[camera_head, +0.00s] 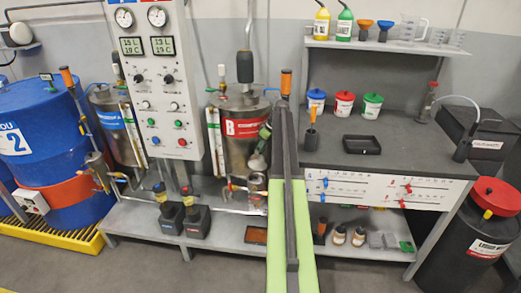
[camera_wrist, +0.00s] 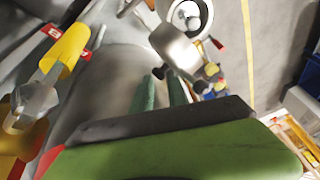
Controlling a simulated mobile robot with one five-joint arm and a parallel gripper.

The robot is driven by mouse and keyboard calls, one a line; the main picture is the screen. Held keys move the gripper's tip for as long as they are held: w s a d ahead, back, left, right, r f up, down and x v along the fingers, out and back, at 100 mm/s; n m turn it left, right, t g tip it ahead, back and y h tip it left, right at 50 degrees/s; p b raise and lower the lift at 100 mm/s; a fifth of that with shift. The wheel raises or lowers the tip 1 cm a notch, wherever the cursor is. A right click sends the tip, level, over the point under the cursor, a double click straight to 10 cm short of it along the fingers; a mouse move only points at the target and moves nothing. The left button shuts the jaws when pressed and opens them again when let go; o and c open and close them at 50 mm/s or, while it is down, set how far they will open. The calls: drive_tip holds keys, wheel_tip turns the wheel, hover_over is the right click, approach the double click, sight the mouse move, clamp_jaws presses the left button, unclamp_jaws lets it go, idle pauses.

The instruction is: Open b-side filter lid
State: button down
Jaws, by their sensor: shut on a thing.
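The b-side filter (camera_head: 257,186) is a small metal cup at the lower right of the tank marked B (camera_head: 236,152). Its round open mouth shows in the wrist view (camera_wrist: 191,14). The filter lid (camera_wrist: 174,47), a pale metal cap, is tilted beside the mouth and apart from most of its rim; it also shows above the cup in the head view (camera_head: 257,162). My gripper (camera_wrist: 166,74), with green fingers, is shut on the lid at its near edge. The exact contact is partly hidden. In the head view my arm covers the area just right of the filter.
A yellow valve handle (camera_wrist: 66,50) is close on the left in the wrist view. Pipes and a control panel (camera_head: 158,75) stand left of the tank. A workbench (camera_head: 420,150) with pots is on the right. The floor in front is clear.

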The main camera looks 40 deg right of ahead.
drive_tip(key=shift+s+a+f, duration=0.25)
drive_tip(key=shift+a+f, duration=0.2)
drive_tip(key=shift+a, duration=0.05)
drive_tip(key=c, duration=1.5)
unclamp_jaws()
drive_tip(key=shift+o, duration=1)
drive_tip(key=shift+s+d+r+p, duration=0.15)
drive_tip(key=shift+d+r+p, duration=0.1)
drive_tip(key=shift+r+p, duration=0.65)
drive_tip(key=p+v, duration=0.6)
drive_tip(key=p, duration=0.1)
drive_tip(key=shift+d+r, duration=0.2)
drive_tip(key=shift+d, duration=0.15)
